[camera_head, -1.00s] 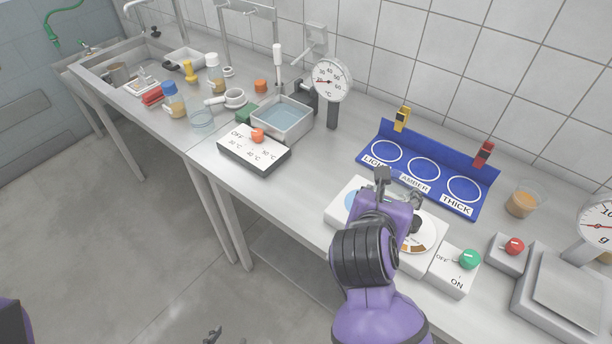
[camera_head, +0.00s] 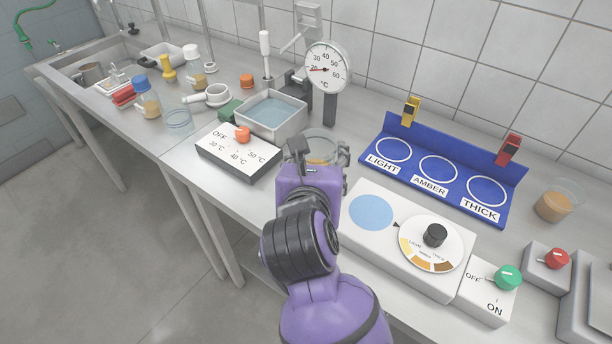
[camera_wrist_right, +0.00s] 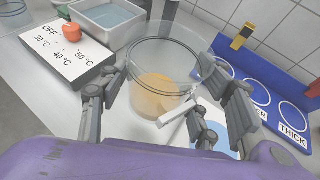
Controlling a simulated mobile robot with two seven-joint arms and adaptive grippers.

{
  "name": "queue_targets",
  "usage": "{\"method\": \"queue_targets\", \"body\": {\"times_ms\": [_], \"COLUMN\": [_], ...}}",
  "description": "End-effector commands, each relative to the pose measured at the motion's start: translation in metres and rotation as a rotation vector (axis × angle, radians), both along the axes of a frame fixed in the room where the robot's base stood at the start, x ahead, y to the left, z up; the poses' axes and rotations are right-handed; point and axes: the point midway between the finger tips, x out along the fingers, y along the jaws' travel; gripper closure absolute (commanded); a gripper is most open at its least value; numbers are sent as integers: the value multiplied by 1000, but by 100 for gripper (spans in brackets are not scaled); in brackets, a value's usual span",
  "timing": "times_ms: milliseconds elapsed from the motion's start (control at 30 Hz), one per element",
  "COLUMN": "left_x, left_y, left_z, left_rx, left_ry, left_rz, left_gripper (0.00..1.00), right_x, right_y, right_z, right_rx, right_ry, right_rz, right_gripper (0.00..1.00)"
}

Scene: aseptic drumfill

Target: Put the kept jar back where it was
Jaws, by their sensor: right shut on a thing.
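My right gripper (camera_head: 318,158) is shut on a clear glass jar with amber liquid low in it. The jar (camera_head: 322,140) shows beyond the fingers in the head view, over the bench between the heater box and the dial panel. In the right wrist view the jar (camera_wrist_right: 163,82) is upright between the fingers (camera_wrist_right: 165,98). I cannot tell whether its base touches the bench. A similar jar (camera_head: 555,205) with amber liquid stands right of the blue rack (camera_head: 440,182). The rack's LIGHT, AMBER and THICK rings are empty. My left gripper is not in view.
The dial panel (camera_head: 375,252) with a bare blue disc is right of my gripper. The heater box (camera_head: 238,152), water bath (camera_head: 270,113) and thermometer (camera_head: 327,70) are to the left and behind. Another glass (camera_head: 178,121) and several bottles stand farther left.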

Motion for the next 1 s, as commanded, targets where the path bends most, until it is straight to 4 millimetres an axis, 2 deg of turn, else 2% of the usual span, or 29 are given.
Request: {"method": "queue_targets", "body": {"times_ms": [33,100,300,567,767,1000], "left_x": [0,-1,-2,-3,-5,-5], "left_y": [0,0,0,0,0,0], "left_z": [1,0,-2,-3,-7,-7], "left_rx": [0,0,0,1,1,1], "left_ry": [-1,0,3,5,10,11], "left_rz": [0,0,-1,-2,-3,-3], "left_gripper": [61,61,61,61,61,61], "right_x": [11,21,42,53,52,52], "right_y": [3,7,15,18,17,18], "right_z": [-7,-23,-49,-63,-91,-92], "right_rx": [-5,-6,-2,-1,-1,1], "right_ry": [0,2,-1,0,1,-1], "right_rz": [1,1,1,-1,-1,0], "right_gripper": [79,79,79,79,79,79]}}
